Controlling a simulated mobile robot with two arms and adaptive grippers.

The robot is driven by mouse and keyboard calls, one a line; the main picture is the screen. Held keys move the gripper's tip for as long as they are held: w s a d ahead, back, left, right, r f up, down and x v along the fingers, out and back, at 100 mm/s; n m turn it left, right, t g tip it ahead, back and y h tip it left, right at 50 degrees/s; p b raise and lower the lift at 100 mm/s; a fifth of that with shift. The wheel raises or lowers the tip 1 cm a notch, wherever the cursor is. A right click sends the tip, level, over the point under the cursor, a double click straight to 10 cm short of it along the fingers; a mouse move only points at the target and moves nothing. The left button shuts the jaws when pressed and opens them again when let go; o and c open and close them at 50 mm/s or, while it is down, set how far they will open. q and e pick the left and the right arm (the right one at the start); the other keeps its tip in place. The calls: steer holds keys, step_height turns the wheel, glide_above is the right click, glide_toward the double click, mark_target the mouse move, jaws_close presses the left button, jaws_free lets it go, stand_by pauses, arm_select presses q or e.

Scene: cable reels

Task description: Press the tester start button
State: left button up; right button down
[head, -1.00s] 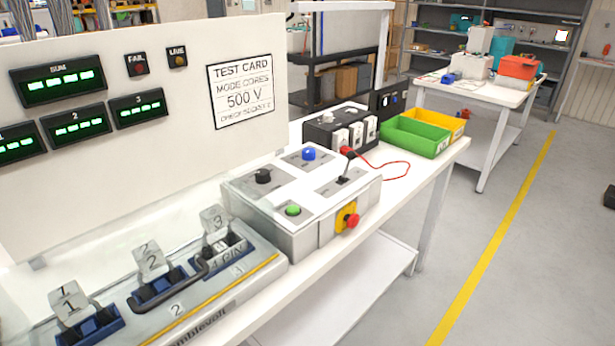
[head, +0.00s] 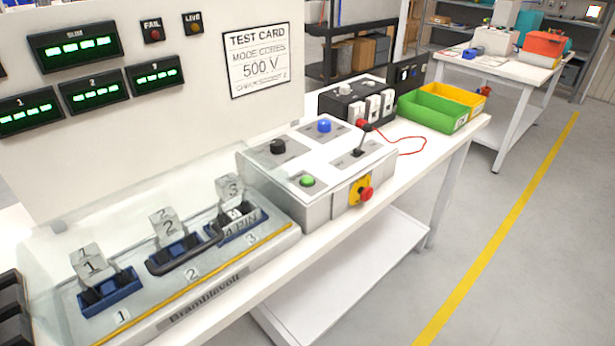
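The tester control box (head: 317,211) is a pale grey box on the white bench, right of the socket strip. A green button (head: 307,181) sits on its top near the front edge. A black knob (head: 278,146), a blue button (head: 324,126) and a black lever (head: 363,141) are also on its top. A red mushroom button (head: 366,194) on a yellow plate is on its front face. Nothing covers the green button. Neither of my grippers is in view.
The socket strip (head: 184,285) holds three numbered sockets with clear flaps. Behind stands a white panel (head: 200,88) with lit green displays. A green bin (head: 432,111) and a black switch unit (head: 345,103) stand beyond the box. Open floor lies right of the bench (head: 452,165).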

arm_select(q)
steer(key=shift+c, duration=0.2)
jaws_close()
